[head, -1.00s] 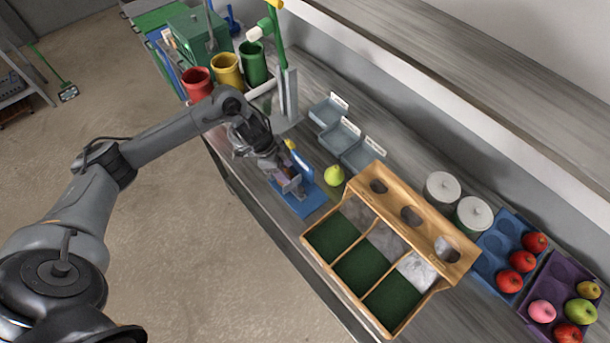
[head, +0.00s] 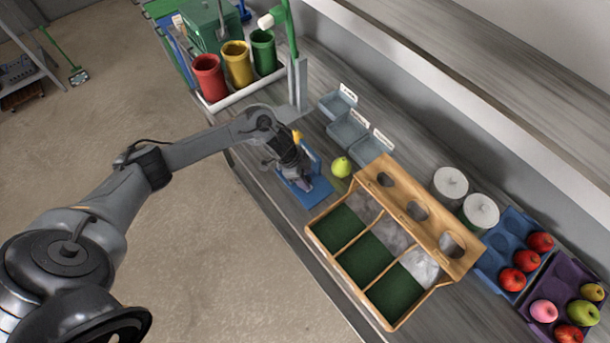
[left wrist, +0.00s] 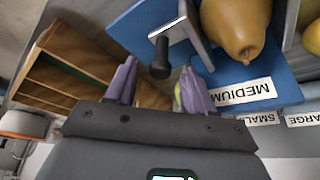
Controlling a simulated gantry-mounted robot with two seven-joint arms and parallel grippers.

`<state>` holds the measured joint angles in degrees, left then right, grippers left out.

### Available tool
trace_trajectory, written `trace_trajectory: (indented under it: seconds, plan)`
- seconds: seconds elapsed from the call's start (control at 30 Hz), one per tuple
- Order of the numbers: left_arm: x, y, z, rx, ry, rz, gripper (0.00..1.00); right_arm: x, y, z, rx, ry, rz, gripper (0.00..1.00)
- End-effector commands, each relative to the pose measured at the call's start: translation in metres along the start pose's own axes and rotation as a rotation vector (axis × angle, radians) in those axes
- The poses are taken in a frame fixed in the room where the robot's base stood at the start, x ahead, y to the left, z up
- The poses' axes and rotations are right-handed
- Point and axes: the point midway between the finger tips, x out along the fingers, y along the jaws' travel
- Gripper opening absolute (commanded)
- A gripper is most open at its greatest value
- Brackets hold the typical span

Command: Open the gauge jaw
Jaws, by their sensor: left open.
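The gauge has a blue base (head: 318,190) and stands near the front edge of the bench in the head view. In the left wrist view its blue board (left wrist: 135,28) carries a grey jaw plate (left wrist: 192,40) with a black knob (left wrist: 160,58). A yellow-brown pear (left wrist: 233,28) is beside the jaw plate; whether they touch is unclear. My left gripper (head: 304,184) is over the gauge. In the left wrist view its two purple fingers (left wrist: 157,85) are open and apart, with the knob just beyond the gap between them. My right gripper is not in view.
A green pear (head: 341,167) lies right of the gauge. A wooden divided crate (head: 322,212) stands close by on the right. Labelled grey trays (head: 347,130) lie behind. Red (head: 209,78), yellow (head: 237,64) and green cups (head: 264,52) stand at the back left.

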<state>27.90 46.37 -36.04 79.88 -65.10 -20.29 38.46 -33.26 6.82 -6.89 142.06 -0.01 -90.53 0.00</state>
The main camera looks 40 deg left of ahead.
Motion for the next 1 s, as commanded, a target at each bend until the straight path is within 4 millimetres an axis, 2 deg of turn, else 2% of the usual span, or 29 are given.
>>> trace_trajectory:
  seconds: [0.13,0.47,0.77,1.0]
  plan:
    - [0.000,0.000,0.000,0.000,0.000,0.000,0.52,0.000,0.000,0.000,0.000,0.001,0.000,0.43]
    - [0.000,0.000,0.000,0.000,0.000,0.000,0.01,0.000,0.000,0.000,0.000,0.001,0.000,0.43]
    - [-0.001,0.003,-0.003,0.001,0.001,0.001,0.00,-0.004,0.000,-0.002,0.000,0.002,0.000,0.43]
    - [0.006,0.026,-0.024,0.002,0.001,0.004,0.00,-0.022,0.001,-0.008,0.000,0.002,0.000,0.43]
